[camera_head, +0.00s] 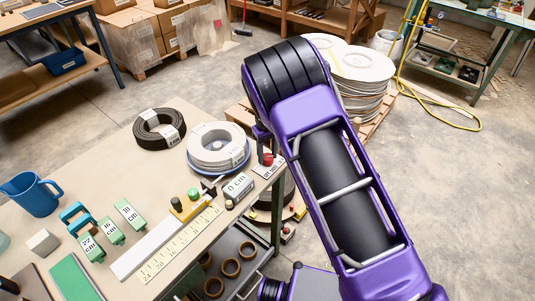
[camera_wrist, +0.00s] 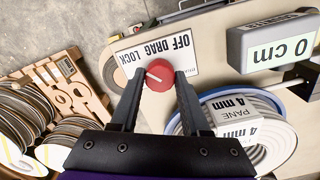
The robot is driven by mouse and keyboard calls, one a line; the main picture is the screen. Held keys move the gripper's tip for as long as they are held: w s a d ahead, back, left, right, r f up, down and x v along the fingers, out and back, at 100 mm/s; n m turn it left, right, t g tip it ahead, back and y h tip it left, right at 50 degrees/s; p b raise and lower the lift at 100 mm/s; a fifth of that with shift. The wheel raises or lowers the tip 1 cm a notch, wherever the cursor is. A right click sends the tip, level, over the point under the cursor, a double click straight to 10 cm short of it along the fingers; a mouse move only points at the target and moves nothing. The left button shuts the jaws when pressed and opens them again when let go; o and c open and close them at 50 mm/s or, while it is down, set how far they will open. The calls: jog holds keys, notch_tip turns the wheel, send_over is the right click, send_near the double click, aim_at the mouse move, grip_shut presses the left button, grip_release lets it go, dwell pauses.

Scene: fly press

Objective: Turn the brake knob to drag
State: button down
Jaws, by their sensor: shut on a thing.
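The red brake knob (camera_wrist: 159,76) stands on a white plate (camera_wrist: 183,48) printed OFF, DRAG and LOCK, which appears upside down in the wrist view. A white pointer mark on the knob slants toward the upper left, on the LOCK side of the plate. My gripper (camera_wrist: 159,82) has its two dark fingers on either side of the knob, closed on it. In the head view the knob (camera_head: 267,159) shows small at the bench edge, beside my purple arm; the fingers are not clear there.
Beside the knob are a white reel (camera_head: 216,146) on a blue base and a grey 0 cm block (camera_head: 238,187). A ruler (camera_head: 180,245) and green length blocks (camera_head: 111,231) lie on the bench (camera_head: 100,180). A pallet with stacked discs (camera_wrist: 40,115) stands below the bench edge.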

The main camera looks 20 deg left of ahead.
aim_at(267, 156)
jog(key=m, duration=0.4)
jog(key=shift+b, duration=0.3)
jog(key=shift+m, duration=2)
jog(key=shift+c, duration=1.9)
grip_release()
notch_tip(267, 156, up, 18)
jog(key=shift+f, duration=0.2)
